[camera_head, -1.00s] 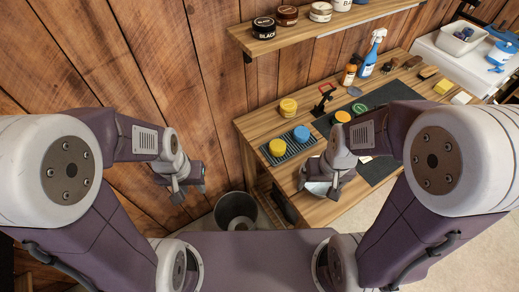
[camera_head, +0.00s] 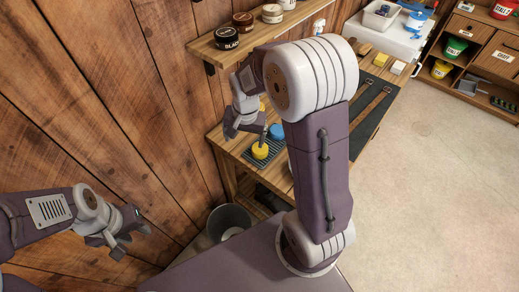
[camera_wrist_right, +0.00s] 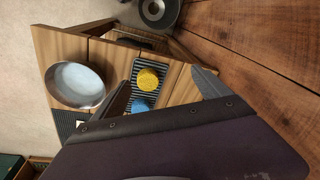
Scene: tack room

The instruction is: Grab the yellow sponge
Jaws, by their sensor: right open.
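A round yellow sponge (camera_head: 260,151) lies on a dark ribbed tray at the near left end of the bench, beside a round blue one (camera_head: 276,131). In the right wrist view the yellow sponge (camera_wrist_right: 148,78) sits between my right fingertips, apart from them and beyond. My right gripper (camera_head: 246,134) is open and empty above the tray. In the right wrist view my right gripper (camera_wrist_right: 165,88) has its jaws spread wide. My left gripper (camera_head: 130,243) is open and empty at the lower left, away from the bench.
A metal bowl (camera_wrist_right: 75,85) stands on the bench near the tray. A shelf (camera_head: 225,50) with several tins overhangs the bench's back. A grey bucket (camera_head: 228,222) stands on the floor. A yellow block (camera_head: 381,60) lies at the far end. My right arm hides the bench's middle.

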